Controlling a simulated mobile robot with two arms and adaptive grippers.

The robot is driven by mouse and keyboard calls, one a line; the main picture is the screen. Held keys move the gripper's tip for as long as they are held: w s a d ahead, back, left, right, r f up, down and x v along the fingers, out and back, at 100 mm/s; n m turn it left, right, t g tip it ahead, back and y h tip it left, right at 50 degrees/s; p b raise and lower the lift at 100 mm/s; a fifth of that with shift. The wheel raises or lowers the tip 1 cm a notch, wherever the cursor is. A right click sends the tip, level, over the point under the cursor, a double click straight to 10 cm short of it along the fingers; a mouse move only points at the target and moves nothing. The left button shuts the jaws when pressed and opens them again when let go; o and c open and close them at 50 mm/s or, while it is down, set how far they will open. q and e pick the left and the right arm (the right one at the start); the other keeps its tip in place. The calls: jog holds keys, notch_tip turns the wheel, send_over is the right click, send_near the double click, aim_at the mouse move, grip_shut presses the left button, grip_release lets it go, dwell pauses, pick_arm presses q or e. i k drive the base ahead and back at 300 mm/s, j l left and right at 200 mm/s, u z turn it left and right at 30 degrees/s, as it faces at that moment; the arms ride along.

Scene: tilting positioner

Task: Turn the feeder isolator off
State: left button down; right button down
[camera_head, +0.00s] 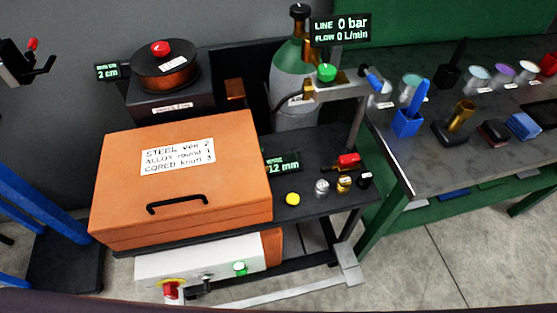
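A red rotary switch on a yellow plate (171,289) sits low on the front of a white-and-orange unit (200,262), under the orange case. It looks like the feeder isolator, but I see no label on it. Its handle is small and cut close to the bottom of the view, so I cannot tell its setting. A green lamp or button (240,268) is to its right on the same front, with a small dark metal fitting (206,284) between them. Neither of my grippers can be made out in the head view.
An orange case (231,180) with a black handle stands above the unit on a dark cart. A wire spool (165,66) and gas cylinder (297,78) stand behind. A bench (440,150) with cups is right. Blue framework (30,215) is left. Floor is open at lower right.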

aim_at(169, 291)
jog(key=k+j, duration=0.1)
jog(key=j, duration=0.25)
jog(key=k+j, duration=0.15)
jog(key=j, duration=0.15)
jog(key=k+j, duration=0.1)
jog(key=j, duration=0.25)
jog(key=j+z, duration=0.2)
jog(key=j, duration=1.6)
jog(key=i+j, duration=0.4)
jog(key=j, duration=0.2)
jog(key=k+z, duration=0.2)
jog(key=z, duration=0.25)
jog(key=k+l+z, duration=0.15)
jog(key=z, duration=0.25)
jog(key=k+l+z, duration=0.15)
jog(key=z, duration=0.3)
